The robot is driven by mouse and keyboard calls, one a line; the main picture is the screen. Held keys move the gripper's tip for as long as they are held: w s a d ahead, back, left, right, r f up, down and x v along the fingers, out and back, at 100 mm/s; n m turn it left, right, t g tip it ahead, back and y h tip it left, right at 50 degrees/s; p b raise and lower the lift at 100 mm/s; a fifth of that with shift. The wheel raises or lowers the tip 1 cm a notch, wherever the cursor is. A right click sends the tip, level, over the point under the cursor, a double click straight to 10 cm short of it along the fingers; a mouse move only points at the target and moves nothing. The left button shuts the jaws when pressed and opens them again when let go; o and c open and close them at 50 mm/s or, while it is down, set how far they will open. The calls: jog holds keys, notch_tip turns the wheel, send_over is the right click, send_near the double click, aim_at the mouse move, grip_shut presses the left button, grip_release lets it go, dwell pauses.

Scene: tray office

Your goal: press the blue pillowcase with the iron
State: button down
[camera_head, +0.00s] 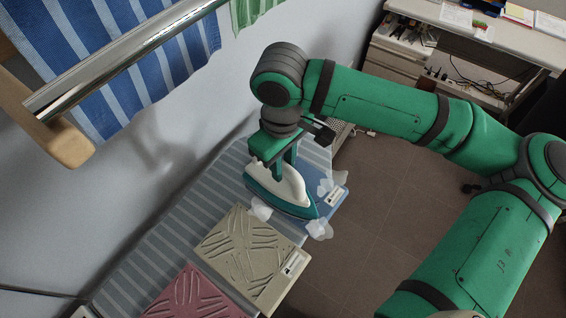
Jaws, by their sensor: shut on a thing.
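My gripper (289,157) is shut on the iron (290,194), holding it from above by its handle. The iron is white with a teal base. It is over the blue pillowcase (338,190) at the far end of the striped ironing board (185,213). White puffs like steam show around the iron's base. The iron hides much of the pillowcase; its right edge with a white label shows. I cannot tell for sure whether the soleplate touches the cloth.
A beige wrinkled cloth (250,254) and a red wrinkled cloth (192,296) lie nearer on the board. A rail with blue striped cloth (160,62) hangs at upper left by the wall. A cluttered desk (480,28) stands at upper right. Brown floor is clear right of the board.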

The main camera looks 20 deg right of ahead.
jog(key=shift+f, duration=0.4)
dwell(1.0)
jog(key=shift+w, duration=0.1)
dwell(0.3)
dwell(0.9)
jog(key=shift+r, duration=3.55)
jog(key=shift+f, duration=3.55)
